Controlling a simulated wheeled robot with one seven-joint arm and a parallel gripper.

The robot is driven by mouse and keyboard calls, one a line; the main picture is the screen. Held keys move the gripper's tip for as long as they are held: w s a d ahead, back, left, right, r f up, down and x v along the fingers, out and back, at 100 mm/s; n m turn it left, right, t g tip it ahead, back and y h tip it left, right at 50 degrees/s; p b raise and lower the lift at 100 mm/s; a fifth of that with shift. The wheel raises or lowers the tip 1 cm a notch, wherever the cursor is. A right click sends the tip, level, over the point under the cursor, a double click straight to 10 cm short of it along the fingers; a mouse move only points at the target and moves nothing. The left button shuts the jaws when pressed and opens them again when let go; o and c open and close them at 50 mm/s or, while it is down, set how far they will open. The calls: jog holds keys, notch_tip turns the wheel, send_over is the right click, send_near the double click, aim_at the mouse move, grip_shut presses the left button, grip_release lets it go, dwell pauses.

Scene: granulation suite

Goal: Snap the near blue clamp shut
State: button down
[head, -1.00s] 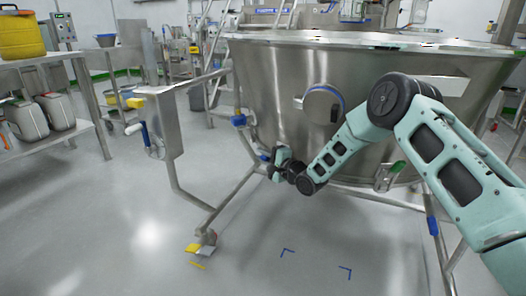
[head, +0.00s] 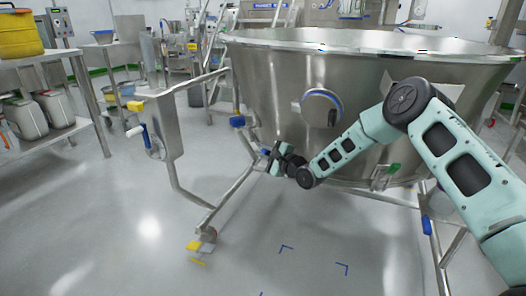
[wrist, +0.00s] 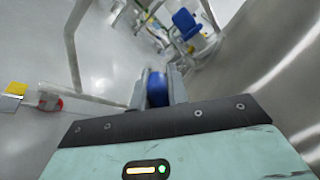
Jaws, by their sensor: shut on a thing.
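The near blue clamp shows as a blue handle (wrist: 157,88) between my gripper's fingers in the wrist view. Only a little of its blue shows in the head view (head: 265,153), at the lower left side of the big steel bowl (head: 270,90). My gripper (head: 270,157) is shut on this handle, beside the bowl's leg frame. The fingers hide much of the clamp, so I cannot tell whether its latch is closed. A second blue clamp (head: 238,121) sits higher and farther left on the frame; a blue part also shows beyond my gripper in the wrist view (wrist: 186,24).
A steel side panel with a blue-and-white crank (head: 150,140) stands left of the bowl. A sloping tube leg (head: 225,205) runs down to a caster with a yellow pedal (head: 194,246). A shelf with containers (head: 50,115) is at far left. The front floor is clear.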

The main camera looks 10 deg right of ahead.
jog(key=c, duration=1.4)
grip_release()
jog(key=shift+o, duration=0.2)
jog(key=p+v, duration=0.3)
jog(key=v, duration=1.4)
jog(key=shift+s+p, duration=0.25)
jog(key=shift+p, duration=0.15)
